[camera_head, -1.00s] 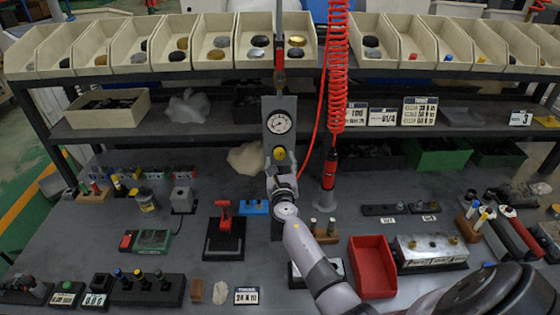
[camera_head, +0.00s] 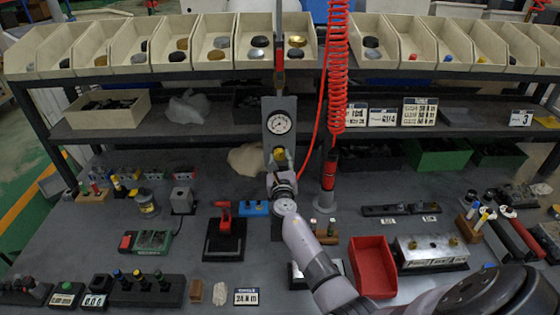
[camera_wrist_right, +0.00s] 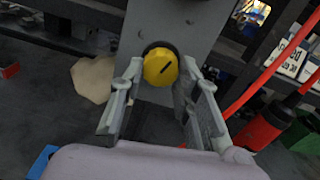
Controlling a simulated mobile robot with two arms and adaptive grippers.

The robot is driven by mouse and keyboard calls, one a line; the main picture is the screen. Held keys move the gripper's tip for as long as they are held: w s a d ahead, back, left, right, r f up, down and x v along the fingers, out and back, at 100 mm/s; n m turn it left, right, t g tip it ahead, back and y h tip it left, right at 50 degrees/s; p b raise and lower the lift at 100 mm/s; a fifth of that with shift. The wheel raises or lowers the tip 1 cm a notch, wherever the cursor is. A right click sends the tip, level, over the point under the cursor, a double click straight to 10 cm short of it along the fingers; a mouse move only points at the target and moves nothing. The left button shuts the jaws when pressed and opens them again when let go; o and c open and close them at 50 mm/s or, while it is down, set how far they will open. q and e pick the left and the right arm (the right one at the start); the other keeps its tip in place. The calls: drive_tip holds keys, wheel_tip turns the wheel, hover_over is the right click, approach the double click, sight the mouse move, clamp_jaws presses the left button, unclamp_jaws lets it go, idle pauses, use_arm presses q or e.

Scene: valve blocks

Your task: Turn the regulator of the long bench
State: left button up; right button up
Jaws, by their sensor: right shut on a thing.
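The regulator is a yellow round knob (camera_wrist_right: 161,66) with a dark slot mark, on a grey upright plate (camera_wrist_right: 212,20). In the head view the knob (camera_head: 279,155) shows just above my right gripper, below a white round gauge (camera_head: 279,122). My right gripper (camera_wrist_right: 161,78) has one finger on each side of the knob and is shut on it. The mark on the knob slants up to the right in the wrist view. In the head view my right gripper (camera_head: 281,172) partly covers the knob's lower side. My left gripper is not in view.
A red coiled hose (camera_head: 338,70) hangs just right of the plate, with a red tool (camera_head: 328,170) at its end. A red clamp stand (camera_head: 224,232) and a red bin (camera_head: 373,268) stand on the bench in front. Beige bins line the top shelf.

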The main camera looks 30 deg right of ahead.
drive_tip(key=c, duration=0.3)
drive_tip(key=m+b, duration=0.2)
drive_tip(key=m, duration=0.1)
drive_tip(key=shift+f, duration=0.15)
drive_tip(key=m+b, duration=0.2)
drive_tip(key=m, duration=0.1)
drive_tip(key=shift+a+m, duration=0.1)
drive_tip(key=shift+m, duration=0.2)
drive_tip(key=m+b, duration=0.3)
drive_tip(key=m, duration=0.1)
drive_tip(key=shift+m, duration=0.4)
drive_tip(key=m+b, duration=0.3)
drive_tip(key=m, duration=0.3)
drive_tip(key=shift+r+m+b, duration=0.2)
drive_tip(key=shift+m+b, duration=1.15)
drive_tip(key=shift+m, duration=1.15)
